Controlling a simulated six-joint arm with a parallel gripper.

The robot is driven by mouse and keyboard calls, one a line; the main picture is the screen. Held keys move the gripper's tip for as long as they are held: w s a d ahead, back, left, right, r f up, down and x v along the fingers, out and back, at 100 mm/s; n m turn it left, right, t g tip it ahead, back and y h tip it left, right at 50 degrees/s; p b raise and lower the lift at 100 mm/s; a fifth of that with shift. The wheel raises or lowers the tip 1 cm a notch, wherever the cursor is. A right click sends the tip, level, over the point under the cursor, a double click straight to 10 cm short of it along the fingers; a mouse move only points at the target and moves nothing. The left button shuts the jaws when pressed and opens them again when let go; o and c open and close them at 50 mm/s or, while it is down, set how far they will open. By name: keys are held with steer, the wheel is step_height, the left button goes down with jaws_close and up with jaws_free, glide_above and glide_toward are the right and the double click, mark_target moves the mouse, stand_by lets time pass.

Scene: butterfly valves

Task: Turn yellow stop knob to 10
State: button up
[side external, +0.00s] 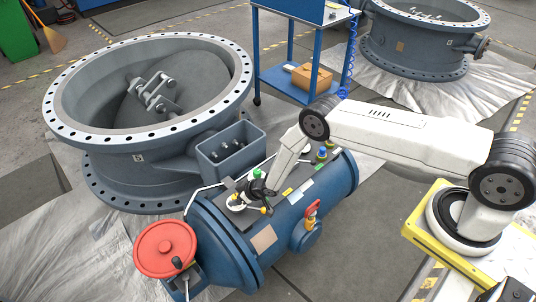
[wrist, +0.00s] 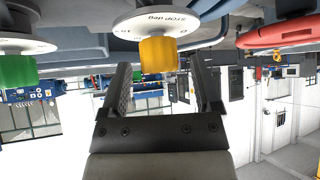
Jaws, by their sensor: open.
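My gripper (wrist: 160,66) is open, with one dark finger on each side of the knob's free end and a visible gap on both sides. In the side view my gripper (side external: 258,190) is at the panel on top of the blue cylinder (side external: 290,212), and the knob there is small and partly hidden. A green knob (wrist: 17,72) on its own white dial is to the left in the wrist view.
A red handwheel (side external: 165,249) stands at the cylinder's near end and shows at the upper right of the wrist view (wrist: 280,33). A red-orange handle (side external: 311,213) is on the cylinder's side. A large grey valve (side external: 150,105) stands behind.

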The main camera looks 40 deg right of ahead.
steer(key=shift+w+a+f, duration=0.15)
steer(key=shift+w+f, duration=0.2)
jaws_close()
stand_by(0.3)
